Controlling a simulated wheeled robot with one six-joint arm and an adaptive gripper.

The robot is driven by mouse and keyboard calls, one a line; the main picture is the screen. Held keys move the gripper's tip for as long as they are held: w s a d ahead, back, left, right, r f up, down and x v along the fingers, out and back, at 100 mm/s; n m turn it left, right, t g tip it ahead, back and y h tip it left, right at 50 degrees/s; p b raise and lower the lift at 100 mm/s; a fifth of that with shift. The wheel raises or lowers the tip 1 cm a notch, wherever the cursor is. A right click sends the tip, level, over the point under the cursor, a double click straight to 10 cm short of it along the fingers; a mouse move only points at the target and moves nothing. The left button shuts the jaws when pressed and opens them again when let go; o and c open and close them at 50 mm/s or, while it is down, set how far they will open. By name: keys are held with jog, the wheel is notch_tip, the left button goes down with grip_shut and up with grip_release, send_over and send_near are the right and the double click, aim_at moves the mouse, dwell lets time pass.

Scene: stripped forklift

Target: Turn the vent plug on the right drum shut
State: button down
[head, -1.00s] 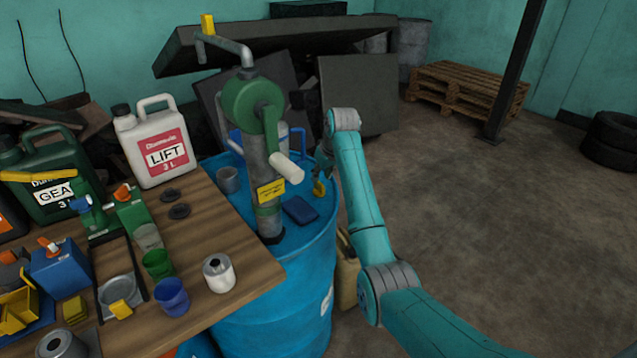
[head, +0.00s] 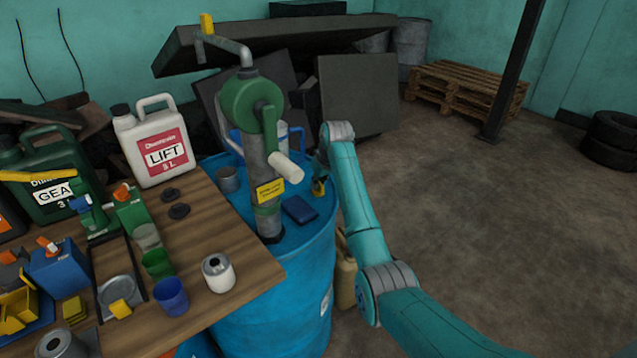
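The blue drum (head: 278,318) stands beside the right end of the wooden bench, with a grey and green hand-crank pump (head: 252,105) upright on its lid. A small yellow vent plug (head: 318,188) sits on the lid near the right rim. My gripper (head: 318,170) points down from the end of my teal arm, directly at or just above the plug. It is small and dark there, so I cannot tell whether its fingers touch the plug or are open or shut. The plug is partly hidden by the gripper.
A dark blue pad (head: 299,209) and a grey cup (head: 229,179) are on the drum lid. The pump's white crank grip (head: 286,167) juts out left of my gripper. The bench (head: 225,245) holds cups, jugs and boxes. A tan can (head: 345,280) stands beside the drum.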

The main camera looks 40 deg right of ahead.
jog(key=shift+m, duration=0.3)
jog(key=m+h, duration=0.1)
jog(key=m, duration=0.2)
jog(key=shift+a+m+g, duration=0.1)
jog(key=shift+m+g, duration=0.2)
jog(key=m+h, duration=0.1)
jog(key=m, duration=0.1)
jog(key=m+g, duration=0.1)
jog(key=m, duration=0.1)
jog(key=shift+m+h, duration=0.3)
jog(key=shift+h, duration=0.1)
jog(key=m+g+h, duration=0.1)
jog(key=m, duration=0.2)
jog(key=shift+m, duration=0.3)
jog(key=shift+m+g, duration=0.9)
jog(key=shift+m, duration=1.3)
jog(key=c, duration=1.2)
grip_release()
